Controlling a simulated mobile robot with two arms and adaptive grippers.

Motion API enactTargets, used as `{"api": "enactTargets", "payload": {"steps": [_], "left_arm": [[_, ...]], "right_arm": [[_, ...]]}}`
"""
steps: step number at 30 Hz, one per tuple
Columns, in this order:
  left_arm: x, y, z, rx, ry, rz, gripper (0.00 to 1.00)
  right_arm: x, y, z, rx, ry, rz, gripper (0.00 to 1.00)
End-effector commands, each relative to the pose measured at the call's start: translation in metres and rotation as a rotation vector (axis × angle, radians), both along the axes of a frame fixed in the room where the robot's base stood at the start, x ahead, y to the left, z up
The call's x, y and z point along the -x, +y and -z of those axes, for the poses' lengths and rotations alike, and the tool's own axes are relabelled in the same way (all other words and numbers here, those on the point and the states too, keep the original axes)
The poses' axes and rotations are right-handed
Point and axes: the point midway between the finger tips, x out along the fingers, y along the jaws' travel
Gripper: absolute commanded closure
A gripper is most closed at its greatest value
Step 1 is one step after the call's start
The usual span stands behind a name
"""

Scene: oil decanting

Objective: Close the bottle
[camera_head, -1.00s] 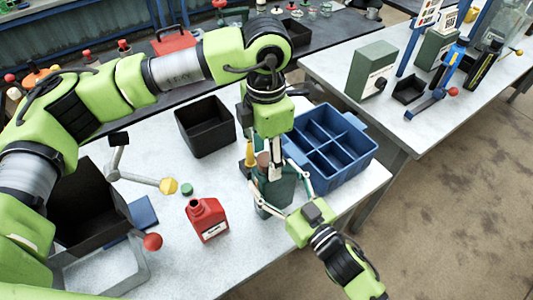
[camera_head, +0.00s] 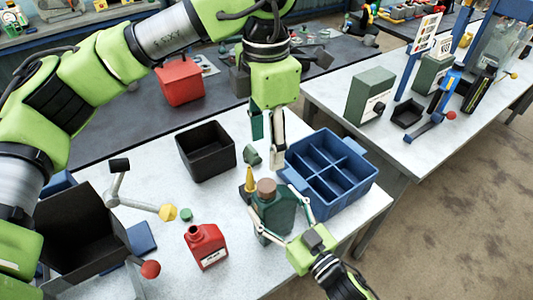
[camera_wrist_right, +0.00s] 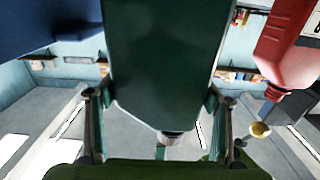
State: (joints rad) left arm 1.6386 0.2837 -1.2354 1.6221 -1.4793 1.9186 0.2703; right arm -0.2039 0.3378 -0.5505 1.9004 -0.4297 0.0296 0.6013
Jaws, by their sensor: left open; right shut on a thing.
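A dark green bottle (camera_head: 279,214) stands upright on the white table with a brown cap (camera_head: 266,187) on its top. My right gripper (camera_head: 285,228) is shut on the body of this bottle, with a finger on each side. The green bottle (camera_wrist_right: 165,60) fills the middle of the right wrist view, between the fingers. My left gripper (camera_head: 265,154) is open above and behind the cap, apart from it, and appears empty. How tightly the cap sits cannot be told.
A red bottle (camera_head: 205,246) stands left of the green one, near a small green cap (camera_head: 186,214). A yellow-tipped piece (camera_head: 249,181) is close beside the green bottle. A blue divided crate (camera_head: 362,190) stands right; a black bin (camera_head: 206,150) stands behind.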

Motion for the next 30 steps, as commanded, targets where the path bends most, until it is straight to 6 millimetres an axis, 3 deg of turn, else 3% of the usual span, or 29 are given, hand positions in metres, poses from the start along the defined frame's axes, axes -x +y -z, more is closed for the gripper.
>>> {"api": "enactTargets", "payload": {"steps": [9, 10, 12, 23, 30], "left_arm": [[0.0, 0.0, -0.003, 0.0, 0.0, 0.0, 0.5], [0.0, 0.0, -0.003, 0.0, 0.0, 0.0, 0.5], [0.0, 0.0, -0.003, 0.0, 0.0, 0.0, 0.5], [0.0, 0.0, -0.003, 0.0, 0.0, 0.0, 0.5], [0.0, 0.0, -0.003, 0.0, 0.0, 0.0, 0.5]], "right_arm": [[0.0, 0.0, -0.001, -0.002, -0.001, 0.0, 0.88], [0.0, 0.0, -0.001, -0.002, -0.001, 0.0, 0.21], [0.0, 0.0, -0.001, -0.002, -0.001, 0.0, 0.09], [0.001, -0.001, 0.0, 0.0, 0.0, 0.0, 0.09], [0.029, -0.02, 0.001, 0.002, 0.004, 0.0, 0.09]]}}
